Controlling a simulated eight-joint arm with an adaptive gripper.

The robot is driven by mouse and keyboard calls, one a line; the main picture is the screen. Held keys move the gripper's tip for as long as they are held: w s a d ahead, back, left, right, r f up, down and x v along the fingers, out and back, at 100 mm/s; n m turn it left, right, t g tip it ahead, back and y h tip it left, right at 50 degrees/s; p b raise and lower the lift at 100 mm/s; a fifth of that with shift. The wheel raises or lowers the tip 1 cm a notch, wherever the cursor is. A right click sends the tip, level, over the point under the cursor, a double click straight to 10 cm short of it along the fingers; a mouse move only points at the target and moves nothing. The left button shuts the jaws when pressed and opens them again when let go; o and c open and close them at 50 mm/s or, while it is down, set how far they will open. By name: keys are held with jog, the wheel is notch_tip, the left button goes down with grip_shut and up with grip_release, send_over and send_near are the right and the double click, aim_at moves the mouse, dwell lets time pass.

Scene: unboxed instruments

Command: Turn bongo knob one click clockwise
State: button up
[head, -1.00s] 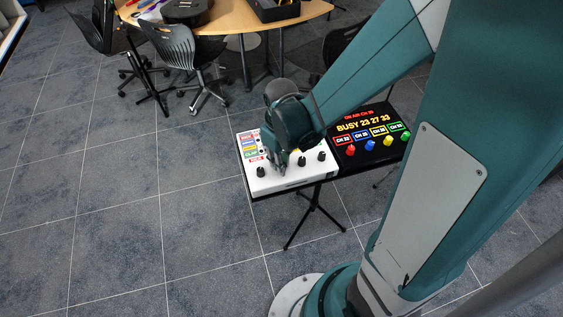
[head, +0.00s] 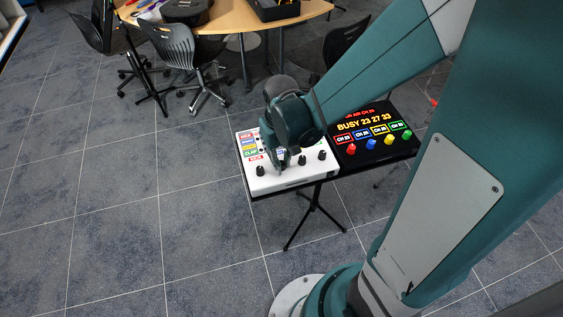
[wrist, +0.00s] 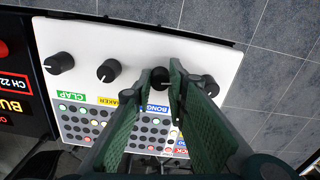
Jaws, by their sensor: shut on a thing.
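The white instrument box (head: 290,181) stands on a stand in the head view, with a row of black knobs along its front edge. In the head view, my gripper (head: 280,165) comes down on the second knob from the left.
Beside the bongo knob sit the kick-side knob (wrist: 208,86) and the shaker knob (wrist: 109,70), close to my fingers. The clap knob (wrist: 59,63) is farther left. A black panel (head: 372,153) with coloured knobs adjoins the box. A table and chairs stand behind.

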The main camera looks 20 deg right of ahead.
jog(key=shift+m, duration=0.8)
jog(key=o, duration=0.9)
jog(key=shift+r, duration=0.2)
jog(key=shift+r, duration=5.8)
jog(key=shift+r, duration=0.1)
